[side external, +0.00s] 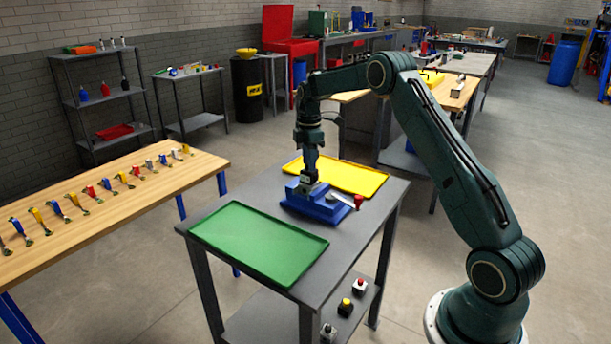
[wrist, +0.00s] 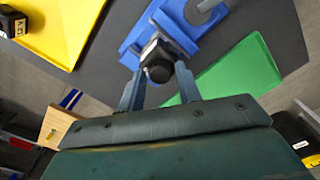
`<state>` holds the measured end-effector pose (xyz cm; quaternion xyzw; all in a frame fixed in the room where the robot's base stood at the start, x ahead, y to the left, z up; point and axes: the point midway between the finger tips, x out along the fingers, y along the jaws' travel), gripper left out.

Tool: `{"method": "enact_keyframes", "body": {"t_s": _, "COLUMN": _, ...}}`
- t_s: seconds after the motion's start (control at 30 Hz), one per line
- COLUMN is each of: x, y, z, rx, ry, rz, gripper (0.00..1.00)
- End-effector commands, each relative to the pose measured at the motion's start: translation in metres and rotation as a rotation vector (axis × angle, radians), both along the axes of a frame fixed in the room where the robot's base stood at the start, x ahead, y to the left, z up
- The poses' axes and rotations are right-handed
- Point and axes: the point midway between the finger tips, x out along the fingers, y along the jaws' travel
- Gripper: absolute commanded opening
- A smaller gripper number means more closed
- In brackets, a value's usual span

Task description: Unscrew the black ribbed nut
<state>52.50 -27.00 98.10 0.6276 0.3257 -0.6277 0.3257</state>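The black nut (wrist: 158,68) shows in the wrist view as a dark round piece on the near end of a grey block-like part. Its ribs are too small to make out. The part sits in a blue vise (wrist: 188,38), which stands on the grey table in the side view (side external: 322,211). My gripper (wrist: 160,76) has its two fingers apart, one on each side of the nut, with a narrow gap seeming to show. In the side view my gripper (side external: 310,184) points down over the vise and hides the nut.
A green tray (side external: 258,243) lies on the table at front left, a yellow tray (side external: 350,176) behind the vise. A red-knobbed handle (side external: 359,201) sticks out at the vise's right. A wooden bench (side external: 110,212) with several small coloured items stands left.

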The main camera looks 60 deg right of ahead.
Motion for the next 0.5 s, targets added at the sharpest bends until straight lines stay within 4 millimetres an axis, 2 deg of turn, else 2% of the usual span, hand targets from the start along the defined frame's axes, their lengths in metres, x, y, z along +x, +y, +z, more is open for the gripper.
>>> {"method": "enact_keyframes", "body": {"t_s": 0.3, "x": 0.0, "y": 0.0, "z": 0.0, "rx": 0.0, "ry": 0.0, "rz": -0.233, "gripper": 0.34}}
{"method": "enact_keyframes", "body": {"t_s": 0.5, "x": 0.0, "y": 0.0, "z": 0.0, "rx": 0.0, "ry": 0.0, "rz": -0.289, "gripper": 0.34}}
